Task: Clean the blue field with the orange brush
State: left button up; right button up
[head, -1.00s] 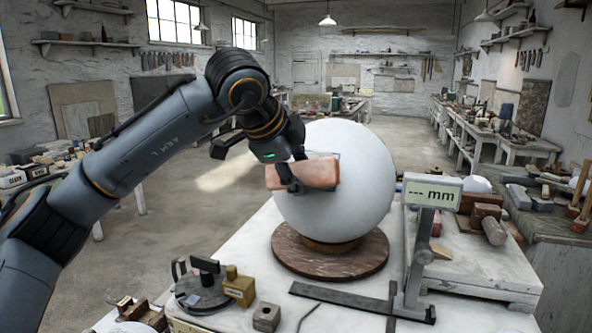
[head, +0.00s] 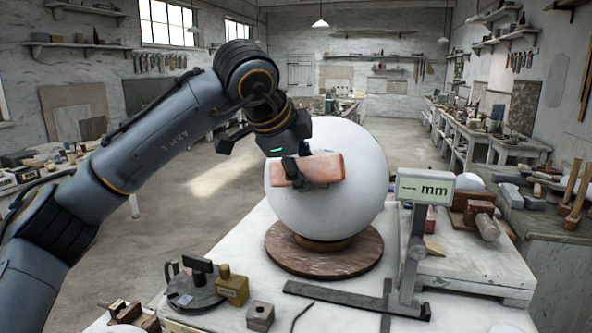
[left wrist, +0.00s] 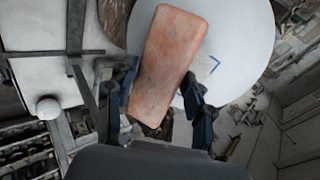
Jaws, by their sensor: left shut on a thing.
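The orange brush (head: 315,170) is a worn, block-shaped pad with rounded edges. My left gripper (head: 292,170) is shut on it and holds it in front of the white plaster sphere (head: 340,215). The brush also shows in the left wrist view (left wrist: 168,65), long and tilted between the fingers. It overlaps the sphere in both views; I cannot tell whether it touches. A blue corner line of the field (left wrist: 214,66) shows on the sphere just right of the brush in the left wrist view. The rest of the field is hidden behind the brush. My right gripper is not in view.
The sphere stands on a round brown base (head: 325,258) on a white table. A gauge with an "mm" display (head: 425,188) stands close to its right. A dark round tool (head: 192,290) and small blocks lie at the front left.

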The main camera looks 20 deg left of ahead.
aim_at(281, 169)
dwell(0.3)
pick_arm(q)
jog(key=shift+w+a+f+b, duration=0.1)
jog(key=shift+a+f+b, duration=0.15)
jog(key=shift+a+b, duration=0.45)
jog(key=shift+a, duration=0.4)
jog(key=shift+a+f+b, duration=0.25)
jog(key=shift+a+b, duration=0.2)
jog(key=shift+a, duration=0.35)
jog(key=shift+w+a, duration=0.1)
jog(key=shift+a, duration=0.15)
jog(key=shift+d+r, duration=0.2)
jog(key=shift+d, duration=0.55)
jog(key=shift+d+r, duration=0.2)
jog(key=shift+d, duration=0.5)
jog(key=shift+d+r, duration=0.15)
jog(key=shift+d, duration=0.7)
jog(key=shift+a, duration=0.1)
